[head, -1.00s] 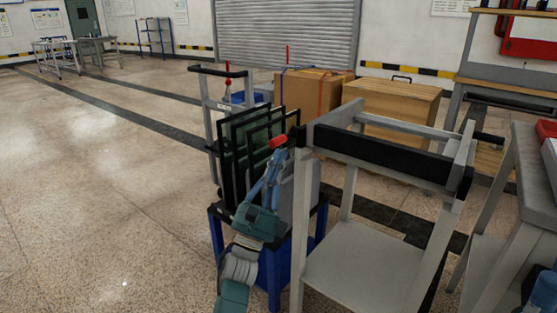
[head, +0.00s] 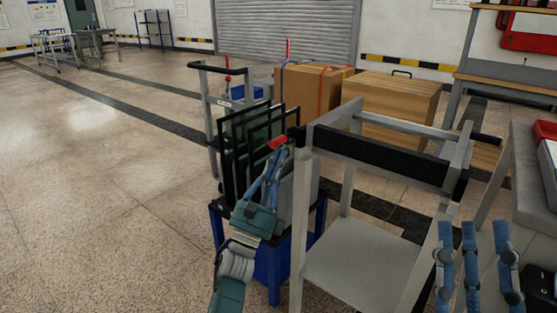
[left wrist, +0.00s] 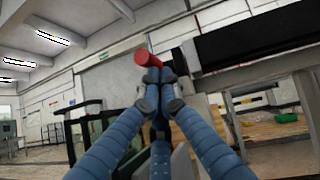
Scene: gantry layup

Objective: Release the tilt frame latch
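The tilt frame (head: 385,158) is a pale grey stand with a black padded bar across its top. A red latch handle (head: 277,142) sticks out at its upper left corner. My left gripper (head: 282,152) is at this handle, with its blue fingers drawn together. The left wrist view shows the fingertips (left wrist: 156,82) closed around the handle just behind its red end (left wrist: 144,58). My right gripper (head: 471,228) is at the lower right with its fingers spread apart and empty, to the right of the frame's front leg.
A blue cart (head: 270,270) with upright black-framed panels (head: 240,150) stands directly left of the frame. Wooden boxes (head: 395,108) stand behind it. A grey table (head: 530,170) with a red bin is at the right edge. The floor at the left is clear.

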